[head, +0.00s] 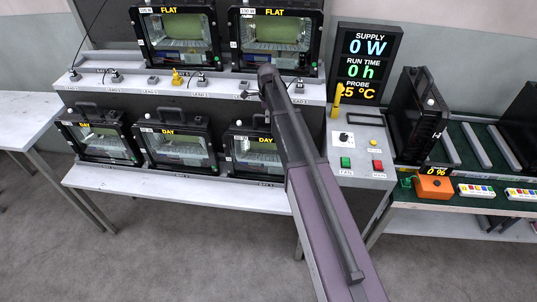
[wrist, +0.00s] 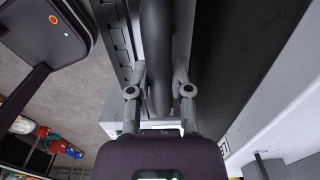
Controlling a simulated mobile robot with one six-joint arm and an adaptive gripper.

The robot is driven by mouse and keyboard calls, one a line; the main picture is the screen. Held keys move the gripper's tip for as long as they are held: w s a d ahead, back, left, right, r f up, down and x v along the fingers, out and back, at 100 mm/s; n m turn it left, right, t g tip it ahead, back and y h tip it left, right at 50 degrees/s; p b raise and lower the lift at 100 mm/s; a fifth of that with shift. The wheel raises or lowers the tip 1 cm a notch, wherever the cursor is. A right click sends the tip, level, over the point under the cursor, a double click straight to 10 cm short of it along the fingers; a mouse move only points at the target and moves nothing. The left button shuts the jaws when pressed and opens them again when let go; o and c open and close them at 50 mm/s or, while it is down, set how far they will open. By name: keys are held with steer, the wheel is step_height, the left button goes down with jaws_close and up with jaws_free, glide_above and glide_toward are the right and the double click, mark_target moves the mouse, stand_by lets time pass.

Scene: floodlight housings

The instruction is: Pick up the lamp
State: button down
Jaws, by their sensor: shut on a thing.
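My gripper (wrist: 159,70) shows in the wrist view, its two grey fingers shut on a thick dark curved handle (wrist: 157,40). The handle belongs to a black ribbed housing (wrist: 118,40), seen close up. In the head view my arm crosses the middle and hides the gripper, so I cannot tell for certain which lamp is held. Three black lamps marked DAY stand on the lower shelf: left (head: 103,143), middle (head: 172,150) and right (head: 248,163), the right one partly behind my arm. Two lamps marked FLAT stand above, left (head: 180,57) and right (head: 272,57).
The white upper ledge (head: 130,88) holds several small connectors and a yellow piece (head: 177,78). A test console (head: 361,160) with green and red buttons stands right of my arm. A black display (head: 365,52) stands behind it. A green-topped bench (head: 465,145) with an orange box (head: 433,187) lies further right.

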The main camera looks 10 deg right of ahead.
steer(key=shift+r, duration=0.15)
stand_by(0.3)
step_height(320, 180, up, 10)
steer(key=p, duration=1)
steer(key=shift+f, duration=0.25)
stand_by(0.8)
